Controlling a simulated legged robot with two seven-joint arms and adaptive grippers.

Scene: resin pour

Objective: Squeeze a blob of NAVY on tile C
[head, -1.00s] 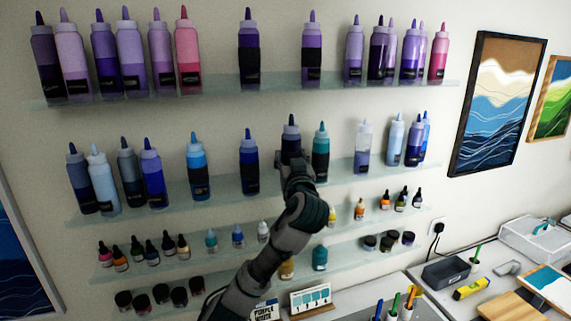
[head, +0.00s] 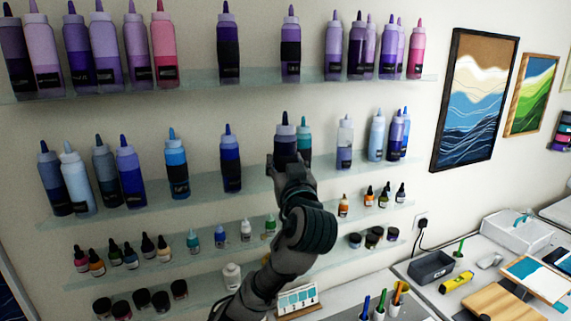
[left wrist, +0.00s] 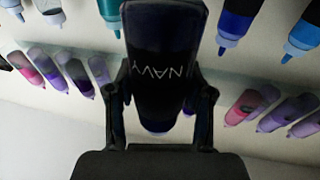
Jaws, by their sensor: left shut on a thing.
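The dark navy squeeze bottle (head: 285,140) stands upright at the middle shelf, its tip pointing up. In the left wrist view the bottle (left wrist: 165,40) fills the middle and reads "NAVY". My left gripper (head: 288,170) is shut on it, with one finger on each side of the bottle in the left wrist view (left wrist: 160,95). The gripper hides the bottle's lower part in the head view, so I cannot tell whether its base touches the shelf. Tile C is not identifiable in these views. My right gripper is not in view.
A teal bottle (head: 304,142) stands close to the right of the navy one, and a blue bottle (head: 231,165) stands to its left. Small dropper bottles and jars fill the lower shelves. A worktable (head: 415,300) with a dark tray (head: 431,267) and pens lies at lower right.

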